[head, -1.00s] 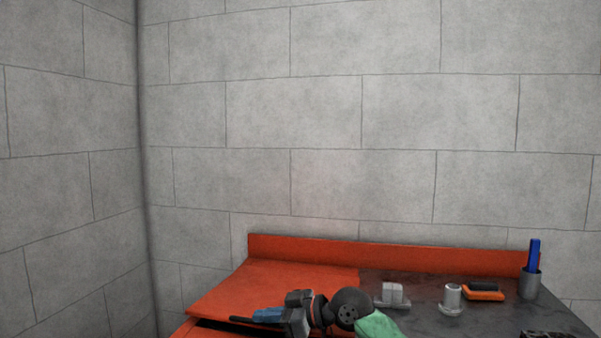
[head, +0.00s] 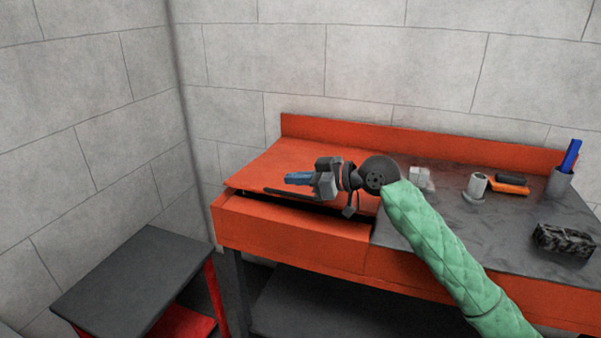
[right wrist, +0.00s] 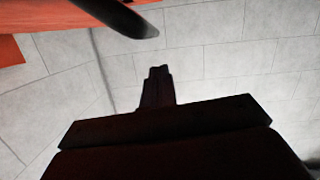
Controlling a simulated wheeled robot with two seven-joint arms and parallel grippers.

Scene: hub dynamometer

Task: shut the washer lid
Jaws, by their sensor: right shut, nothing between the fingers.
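The washer lid (head: 262,172) is the orange panel at the left end of the bench in the head view. A dark gap shows between its front edge and the orange washer body (head: 290,230), so it stands slightly raised. A dark bar (head: 300,194) runs along its front edge, partly hidden by my gripper. My right gripper (head: 298,178) is shut and empty, in front of the lid in the picture; I cannot tell if they touch. Its dark shut fingers (right wrist: 157,85) show in the right wrist view, below an orange panel with a dark bar. My left gripper is not in view.
The grey bench top (head: 445,215) right of the lid holds a light block (head: 421,178), a metal cylinder (head: 476,187), an orange-and-black brush (head: 508,184), a cup with a blue item (head: 560,183) and a dark block (head: 563,240). A low grey-topped stand (head: 135,280) is at left.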

